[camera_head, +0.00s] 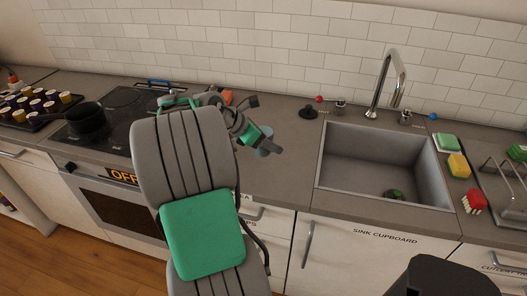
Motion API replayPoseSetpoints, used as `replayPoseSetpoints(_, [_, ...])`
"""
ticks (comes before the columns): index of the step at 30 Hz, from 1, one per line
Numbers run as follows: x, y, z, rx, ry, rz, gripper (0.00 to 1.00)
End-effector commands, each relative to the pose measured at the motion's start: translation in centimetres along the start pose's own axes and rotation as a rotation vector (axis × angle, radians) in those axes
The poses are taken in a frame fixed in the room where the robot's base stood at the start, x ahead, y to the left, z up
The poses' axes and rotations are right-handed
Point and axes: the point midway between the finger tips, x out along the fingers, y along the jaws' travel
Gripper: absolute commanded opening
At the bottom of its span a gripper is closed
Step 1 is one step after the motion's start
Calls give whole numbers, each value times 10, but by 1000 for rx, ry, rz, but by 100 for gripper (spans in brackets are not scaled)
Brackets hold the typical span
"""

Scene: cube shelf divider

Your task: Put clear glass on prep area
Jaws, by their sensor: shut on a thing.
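My gripper (264,141) is over the stretch of worktop (287,163) between the hob and the sink. It is shut on a small, bluish see-through thing that looks like the clear glass (265,152). The glass is partly covered by the fingers. I cannot tell whether its base touches the worktop. No label marks the prep area in this view; my arm hides part of the worktop.
The sink (376,160) with its tall tap (385,80) is to the right. A dark pan (87,122) stands on the hob (128,105) at left. An orange object (227,97) is behind my gripper. Sponges (458,165) and a red brush (473,202) lie right of the sink.

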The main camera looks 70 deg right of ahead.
Motion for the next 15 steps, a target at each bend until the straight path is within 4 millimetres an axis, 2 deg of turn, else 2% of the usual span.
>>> replayPoseSetpoints(3, [13, 16, -11, 3, -2, 2, 0])
replayPoseSetpoints(8, [23, 27, -20, 3, -2, 3, 0])
replayPoseSetpoints(12, [40, 26, -37, 1, -2, 1, 0])
replayPoseSetpoints(15, [43, 27, -40, 5, -3, 5, 0])
